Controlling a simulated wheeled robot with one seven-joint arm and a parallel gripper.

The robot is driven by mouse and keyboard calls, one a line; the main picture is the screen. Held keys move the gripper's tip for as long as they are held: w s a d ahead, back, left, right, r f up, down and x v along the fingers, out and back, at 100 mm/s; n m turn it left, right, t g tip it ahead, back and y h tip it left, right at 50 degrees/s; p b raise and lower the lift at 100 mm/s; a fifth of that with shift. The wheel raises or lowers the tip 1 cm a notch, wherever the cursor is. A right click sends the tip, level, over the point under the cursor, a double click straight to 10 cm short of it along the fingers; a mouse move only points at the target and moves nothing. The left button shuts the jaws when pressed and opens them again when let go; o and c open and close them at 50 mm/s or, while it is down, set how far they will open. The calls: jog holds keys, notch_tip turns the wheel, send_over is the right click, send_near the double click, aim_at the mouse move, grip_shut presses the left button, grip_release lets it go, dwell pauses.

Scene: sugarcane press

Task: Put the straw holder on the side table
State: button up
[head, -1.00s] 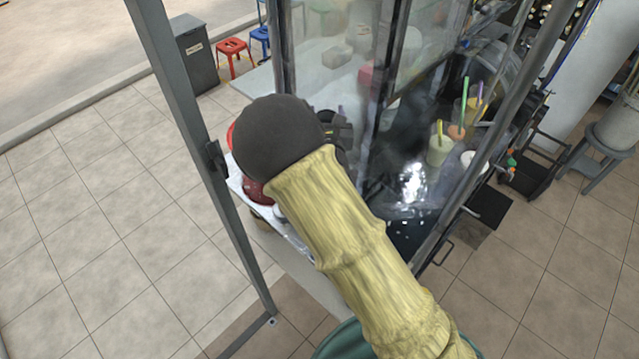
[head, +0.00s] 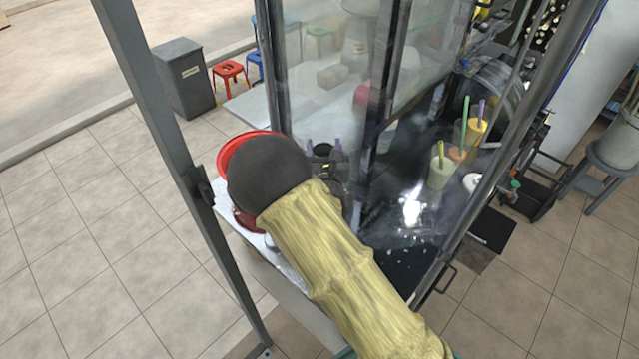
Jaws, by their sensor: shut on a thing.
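My arm, with a dark round joint, reaches across the middle of the head view. My gripper (head: 324,166) is a small dark shape just beyond that joint, mostly covered by it. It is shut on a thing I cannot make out. Small purplish tips show beside it. I cannot pick out the straw holder for certain. A white table top (head: 290,262) lies below my arm, its left edge showing near the grey post; I cannot tell if it is the side table. A second pale table (head: 250,108) stands farther back, partly behind glass.
A red round basin (head: 232,148) shows behind my arm joint. A grey post (head: 160,130) stands close at left. A glass case (head: 330,60) and drink cups with straws (head: 441,172) are at right. A grey bin (head: 185,78) and red stool (head: 229,72) stand behind. The left floor is clear.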

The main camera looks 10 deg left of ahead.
aim_at(324, 155)
jog(key=shift+f, duration=1.75)
jog(key=shift+f+p, duration=0.7)
jog(key=shift+f, duration=1.4)
jog(key=shift+f, duration=0.15)
jog(key=o, duration=1.6)
jog(key=shift+s, duration=0.1)
jog(key=b+v, duration=0.3)
jog(key=v, duration=0.9)
